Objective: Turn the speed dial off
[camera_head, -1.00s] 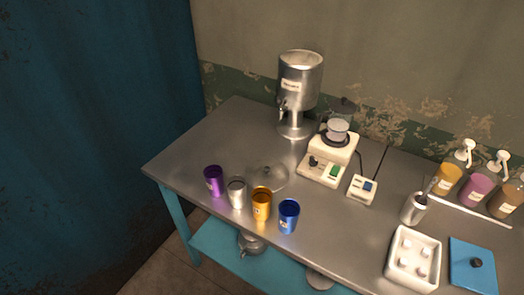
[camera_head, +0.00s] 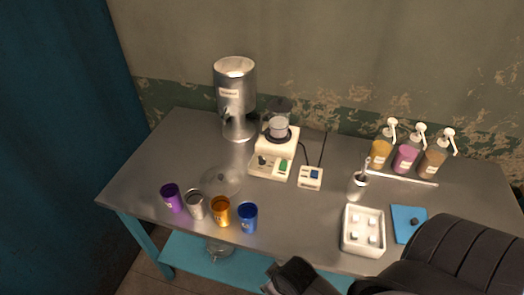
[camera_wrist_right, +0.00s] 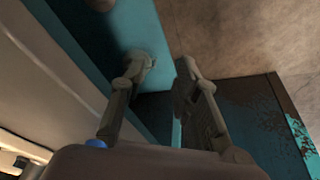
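The blender-like machine (camera_head: 277,143) has a cream base and stands near the middle back of the metal table. A small dark dial (camera_head: 262,160) sits on the left of its front panel, beside a green switch (camera_head: 283,166). Which way the dial points is too small to tell. My right arm comes in at the lower right of the head view, below and right of the machine, well apart from the dial. In the right wrist view my right gripper (camera_wrist_right: 163,72) has its fingers apart with nothing between them. My left gripper is not in view.
A small box with a blue switch (camera_head: 311,176) stands right of the machine, a steel dispenser (camera_head: 235,95) behind left. Several cups (camera_head: 221,212) line the front left edge. A white tray (camera_head: 347,244), a blue board (camera_head: 402,222) and pump bottles (camera_head: 405,158) are at right.

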